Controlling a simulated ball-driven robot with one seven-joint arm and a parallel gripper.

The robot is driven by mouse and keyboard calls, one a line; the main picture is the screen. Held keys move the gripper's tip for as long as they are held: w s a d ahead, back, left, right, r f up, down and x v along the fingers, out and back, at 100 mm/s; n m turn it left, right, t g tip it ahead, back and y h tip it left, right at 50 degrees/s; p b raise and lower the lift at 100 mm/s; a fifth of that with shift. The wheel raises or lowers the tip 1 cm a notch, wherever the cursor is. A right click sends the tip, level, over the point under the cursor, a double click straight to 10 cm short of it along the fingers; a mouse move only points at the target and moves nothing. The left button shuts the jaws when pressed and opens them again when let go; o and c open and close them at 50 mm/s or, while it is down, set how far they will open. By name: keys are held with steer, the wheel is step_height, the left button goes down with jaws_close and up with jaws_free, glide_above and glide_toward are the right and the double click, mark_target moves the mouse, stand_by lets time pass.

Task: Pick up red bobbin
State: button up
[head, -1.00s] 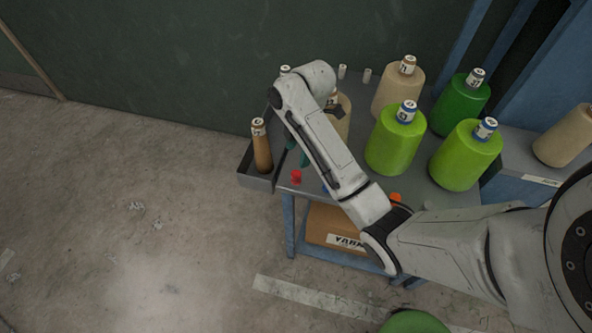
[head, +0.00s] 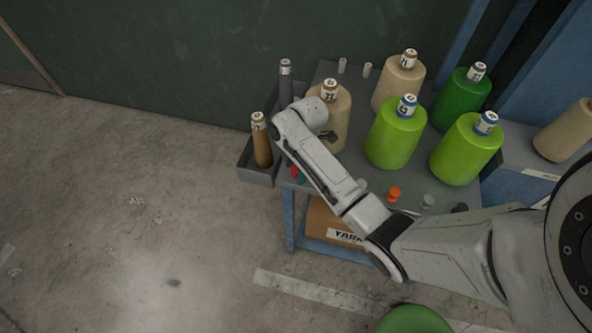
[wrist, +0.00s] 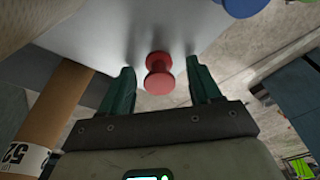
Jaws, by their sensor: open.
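The red bobbin (wrist: 159,74) stands on the grey table top (wrist: 150,30) in the wrist view, a small spool with two wide flanges. My gripper (wrist: 160,82) is open, with one dark green finger to each side of the bobbin. Gaps show between the bobbin and both fingers, and nothing is held. In the head view only a bit of the red bobbin (head: 293,172) shows at the table's front left, beside my arm, which hides most of the gripper.
An orange bobbin (head: 394,194) and grey ones stand along the table's front edge. Large yarn cones, including a lime one (head: 394,140) and a beige one (head: 330,118), stand behind. A side tray (head: 256,176) at the left holds a brown cone (head: 261,145). A cardboard box (head: 325,222) sits below.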

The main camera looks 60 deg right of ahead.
steer(key=shift+c, duration=0.4)
steer(key=c, duration=1)
steer(key=shift+c, duration=0.2)
steer(key=shift+r, duration=0.15)
